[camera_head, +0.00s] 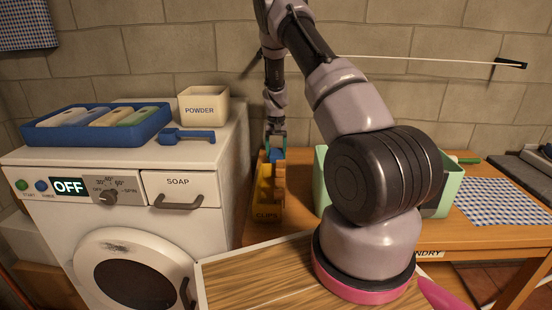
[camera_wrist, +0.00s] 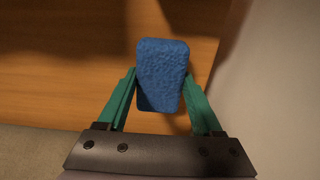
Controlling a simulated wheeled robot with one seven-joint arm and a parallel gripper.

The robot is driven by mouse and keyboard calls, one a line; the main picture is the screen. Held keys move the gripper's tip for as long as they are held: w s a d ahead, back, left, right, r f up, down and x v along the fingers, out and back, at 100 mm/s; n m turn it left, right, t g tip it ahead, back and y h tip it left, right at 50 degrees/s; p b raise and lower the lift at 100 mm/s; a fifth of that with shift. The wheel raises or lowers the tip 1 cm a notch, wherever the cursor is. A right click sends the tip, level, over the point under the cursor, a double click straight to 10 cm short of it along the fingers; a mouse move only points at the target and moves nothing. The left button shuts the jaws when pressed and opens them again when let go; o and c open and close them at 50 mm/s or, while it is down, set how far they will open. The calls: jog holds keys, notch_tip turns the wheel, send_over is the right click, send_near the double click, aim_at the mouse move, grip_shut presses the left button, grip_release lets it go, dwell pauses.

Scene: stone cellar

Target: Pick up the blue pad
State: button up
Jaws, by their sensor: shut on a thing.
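The blue pad (camera_wrist: 162,74) is a rounded, rough-textured block in the wrist view. It sits between the two green fingers of my gripper (camera_wrist: 160,95), which are shut on it from both sides. In the head view, my gripper (camera_head: 274,140) reaches down behind the yellow clips box, beside the washing machine. A bit of the blue pad (camera_head: 276,155) shows under the fingers there. The wooden table top (camera_wrist: 60,60) lies below the pad in the wrist view. I cannot tell whether the pad touches it.
The washing machine (camera_head: 110,225) stands close on the left, bearing a blue tray (camera_head: 156,125), a powder box (camera_head: 203,106) and a blue scoop (camera_head: 187,137). The clips box (camera_head: 266,205) is just in front of my gripper. A pale green bin (camera_head: 450,185) stands to the right, partly behind my arm.

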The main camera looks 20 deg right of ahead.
aim_at(276, 152)
notch_tip(276, 152, up, 9)
jog(key=shift+r, duration=0.2)
jog(key=s+a, duration=0.1)
jog(key=s, duration=0.5)
jog(key=s+a, duration=0.2)
jog(key=s, duration=0.4)
jog(key=s+a, duration=0.1)
jog(key=s, duration=0.6)
jog(key=shift+a+f, duration=0.2)
jog(key=o, duration=0.7)
jog(key=c, duration=0.5)
jog(key=shift+s, duration=0.15)
jog(key=shift+c, duration=0.4)
